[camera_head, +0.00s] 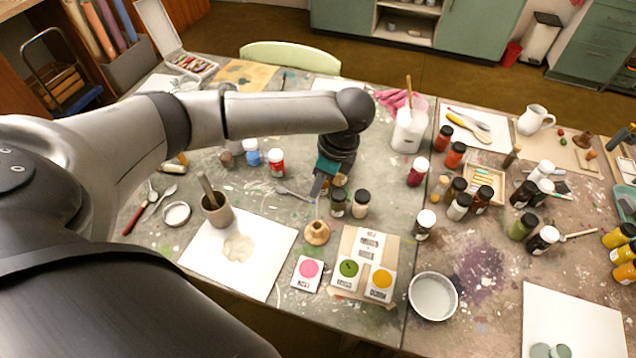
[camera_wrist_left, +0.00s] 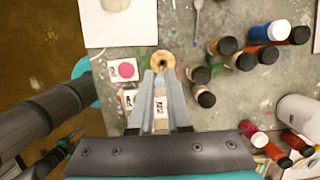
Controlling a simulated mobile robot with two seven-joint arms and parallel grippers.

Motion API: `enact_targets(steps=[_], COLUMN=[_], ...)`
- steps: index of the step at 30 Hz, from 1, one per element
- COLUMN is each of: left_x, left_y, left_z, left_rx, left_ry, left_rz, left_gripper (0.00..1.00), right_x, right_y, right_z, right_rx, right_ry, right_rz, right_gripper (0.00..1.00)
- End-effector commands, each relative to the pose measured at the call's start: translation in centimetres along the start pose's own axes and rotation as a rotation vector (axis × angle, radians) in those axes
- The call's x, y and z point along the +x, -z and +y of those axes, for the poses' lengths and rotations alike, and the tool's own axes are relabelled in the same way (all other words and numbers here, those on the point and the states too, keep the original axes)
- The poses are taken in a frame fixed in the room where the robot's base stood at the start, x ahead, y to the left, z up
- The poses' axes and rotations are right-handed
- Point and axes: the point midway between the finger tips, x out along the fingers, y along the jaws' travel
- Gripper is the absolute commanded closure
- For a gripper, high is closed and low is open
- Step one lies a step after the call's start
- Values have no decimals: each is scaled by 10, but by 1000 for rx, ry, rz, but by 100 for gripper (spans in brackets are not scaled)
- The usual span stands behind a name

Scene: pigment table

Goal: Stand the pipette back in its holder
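The pipette holder (camera_head: 317,232) is a small round wooden stand on the grey table. It also shows in the left wrist view (camera_wrist_left: 163,60), just beyond my fingertips. My left gripper (camera_head: 318,192) points down above it. A thin pale upright piece, seemingly the pipette (camera_head: 317,211), shows between the fingertips and the holder. Its upper part is hidden by the fingers. In the left wrist view, a gap shows between the fingers of my left gripper (camera_wrist_left: 160,76), but whether they grip the pipette is unclear. My right gripper is not identifiable in either view.
Pink, green and yellow pigment cards (camera_head: 308,270) lie close in front of the holder. Dark-capped jars (camera_head: 361,203) stand just right of it. A mortar (camera_head: 217,208) and white sheet (camera_head: 208,262) are at left. A metal bowl (camera_head: 433,297) stands at right.

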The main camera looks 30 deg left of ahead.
Motion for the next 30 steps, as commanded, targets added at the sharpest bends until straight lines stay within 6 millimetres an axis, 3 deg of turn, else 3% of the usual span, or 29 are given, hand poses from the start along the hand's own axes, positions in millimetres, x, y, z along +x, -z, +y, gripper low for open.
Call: enact_targets(steps=[3,18,30], left_x=[11,45,50], left_y=[3,12,14], left_z=[0,0,0], left_rx=[0,0,0], left_ry=[0,-1,-1], left_rz=[0,0,1], left_gripper=[87,87,87], right_x=[13,21,22], right_y=[-2,-3,-3], right_z=[-1,-1,-1], right_rx=[0,0,-1], right_ry=[0,1,1], right_rz=[0,-1,-1], right_gripper=[50,50,50])
